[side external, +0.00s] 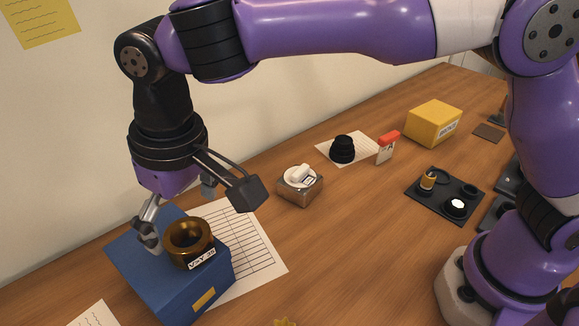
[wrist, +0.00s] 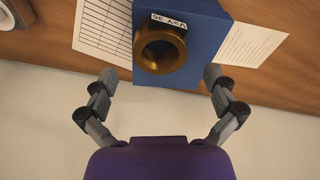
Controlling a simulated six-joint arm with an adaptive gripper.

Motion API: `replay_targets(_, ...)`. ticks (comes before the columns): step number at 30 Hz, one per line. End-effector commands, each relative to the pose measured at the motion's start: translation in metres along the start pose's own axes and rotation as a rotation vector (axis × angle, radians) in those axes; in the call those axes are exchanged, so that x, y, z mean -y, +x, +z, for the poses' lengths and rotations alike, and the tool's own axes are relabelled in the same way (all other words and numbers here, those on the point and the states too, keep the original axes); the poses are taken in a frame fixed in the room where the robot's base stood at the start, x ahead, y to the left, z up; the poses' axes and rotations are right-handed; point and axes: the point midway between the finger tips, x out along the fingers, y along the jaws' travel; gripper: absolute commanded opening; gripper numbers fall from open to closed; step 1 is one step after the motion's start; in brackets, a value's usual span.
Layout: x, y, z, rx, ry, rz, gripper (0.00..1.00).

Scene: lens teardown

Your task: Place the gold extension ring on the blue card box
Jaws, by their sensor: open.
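The gold extension ring (side external: 191,239) rests on top of the blue card box (side external: 150,272), with its opening facing up and a small white label on its side. In the wrist view the ring (wrist: 146,62) sits on the blue box (wrist: 206,38), ahead of the fingertips. My gripper (side external: 198,216) is open and empty. Its fingers are spread wide, just above and behind the ring, and the wrist view shows a clear gap between the fingers (wrist: 157,82) and the ring.
A printed sheet (side external: 253,248) lies under the box's right side. A small metal box with a white item (side external: 300,186) stands at mid-table. Farther back are a black lens part (side external: 342,149), a red-topped card (side external: 387,147), a yellow box (side external: 434,122) and a dark parts tray (side external: 430,205).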

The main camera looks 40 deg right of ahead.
Motion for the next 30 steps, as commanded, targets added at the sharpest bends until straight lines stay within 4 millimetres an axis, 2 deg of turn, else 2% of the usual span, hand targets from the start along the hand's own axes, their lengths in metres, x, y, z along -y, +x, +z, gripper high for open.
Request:
replay_targets(3,0.000,-0.020,0.000,-0.002,0.000,-0.001,1.00)
replay_targets(8,-0.009,-0.038,0.000,-0.008,0.011,0.000,1.00)
replay_targets(11,-0.043,-0.054,0.004,-0.037,0.045,0.002,1.00)
replay_targets(13,-0.079,-0.068,0.013,-0.071,0.083,0.008,1.00)
replay_targets(16,-0.137,-0.086,0.043,-0.132,0.149,0.023,1.00)
replay_targets(18,-0.170,-0.093,0.072,-0.177,0.193,0.038,1.00)
replay_targets(21,-0.203,-0.093,0.115,-0.235,0.249,0.062,1.00)
replay_targets(25,-0.223,-0.082,0.161,-0.293,0.305,0.094,1.00)
replay_targets(27,-0.228,-0.076,0.176,-0.313,0.324,0.106,1.00)
replay_targets(30,-0.231,-0.069,0.189,-0.329,0.340,0.116,1.00)
